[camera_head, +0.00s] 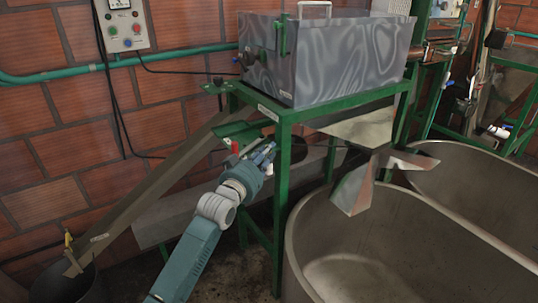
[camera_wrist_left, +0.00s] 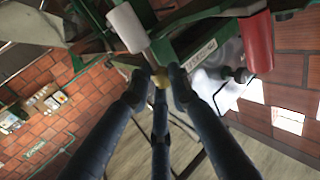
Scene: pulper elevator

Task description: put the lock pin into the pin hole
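My left gripper (camera_head: 264,152) is raised beside the green stand's left front leg, near the top of the sloping chute. In the left wrist view its three dark fingers (camera_wrist_left: 157,80) close in around a small yellow piece (camera_wrist_left: 160,77), which looks like the head of the lock pin. The pin's shaft is hidden or too small to make out. A red handle (camera_head: 235,147) is close to the fingers and also shows in the wrist view (camera_wrist_left: 257,42). A white cylinder on a grey rod (camera_wrist_left: 127,27) lies just beyond the fingertips. I cannot make out the pin hole. My right gripper is out of view.
A grey metal tank (camera_head: 325,60) sits on the green stand (camera_head: 280,205). The chute (camera_head: 150,195) slopes down left to a dark bucket (camera_head: 65,285). Large metal tubs (camera_head: 370,270) fill the right side. A brick wall (camera_head: 45,200) stands behind.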

